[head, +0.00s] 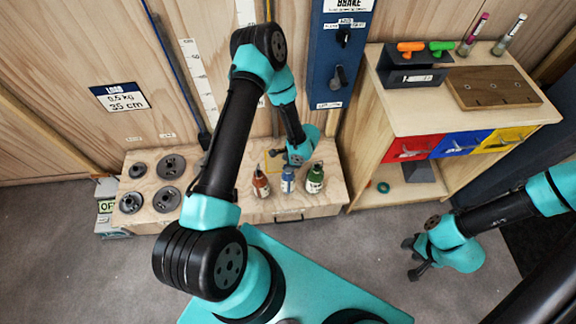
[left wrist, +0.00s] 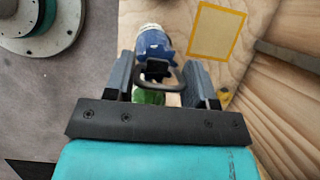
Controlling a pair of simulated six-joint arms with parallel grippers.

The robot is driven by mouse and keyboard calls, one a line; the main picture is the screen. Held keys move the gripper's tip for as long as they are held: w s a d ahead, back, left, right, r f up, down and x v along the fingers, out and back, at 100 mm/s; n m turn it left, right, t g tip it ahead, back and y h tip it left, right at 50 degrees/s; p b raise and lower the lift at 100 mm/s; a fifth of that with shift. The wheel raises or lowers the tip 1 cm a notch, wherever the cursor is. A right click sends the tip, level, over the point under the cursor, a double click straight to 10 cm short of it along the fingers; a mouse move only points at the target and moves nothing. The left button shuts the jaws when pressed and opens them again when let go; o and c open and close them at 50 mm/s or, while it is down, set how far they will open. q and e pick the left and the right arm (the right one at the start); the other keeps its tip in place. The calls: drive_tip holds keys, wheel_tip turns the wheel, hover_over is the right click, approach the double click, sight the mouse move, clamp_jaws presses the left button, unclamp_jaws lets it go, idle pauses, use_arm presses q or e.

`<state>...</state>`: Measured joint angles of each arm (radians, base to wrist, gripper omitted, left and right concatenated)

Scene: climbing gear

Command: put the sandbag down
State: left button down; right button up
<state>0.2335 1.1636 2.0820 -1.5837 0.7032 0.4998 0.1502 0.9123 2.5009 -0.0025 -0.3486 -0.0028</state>
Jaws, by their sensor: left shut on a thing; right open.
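The blue sandbag (head: 287,183), with a pale label and dark top, is between a similar red-brown one (head: 261,185) and a green one (head: 315,180) at the low wooden bench. My left gripper (head: 292,161) is shut on the blue sandbag at its top. In the left wrist view the blue sandbag (left wrist: 152,42) and its loop lie between the fingers (left wrist: 160,75), with a green patch behind. I cannot tell whether its underside touches the bench. My right gripper (head: 416,260) is open and empty above the grey floor.
The bench (head: 230,208) carries several dark weight discs (head: 171,168) at its left. A yellow outlined square (left wrist: 217,33) is marked on the wood beside the left gripper. A cabinet (head: 420,110) with coloured drawers stands to the right. A blue panel (head: 335,60) is on the back wall.

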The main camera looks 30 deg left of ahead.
use_arm(q)
drive_tip(key=shift+w+a+f, duration=0.1)
drive_tip(key=shift+w+a, duration=0.15)
drive_tip(key=shift+w, duration=0.1)
drive_tip(key=shift+f, duration=1.65)
drive_tip(key=shift+c, duration=2.3)
unclamp_jaws()
drive_tip(key=shift+f, duration=0.15)
drive_tip(key=v, duration=1.2)
drive_tip(key=shift+s, duration=0.1)
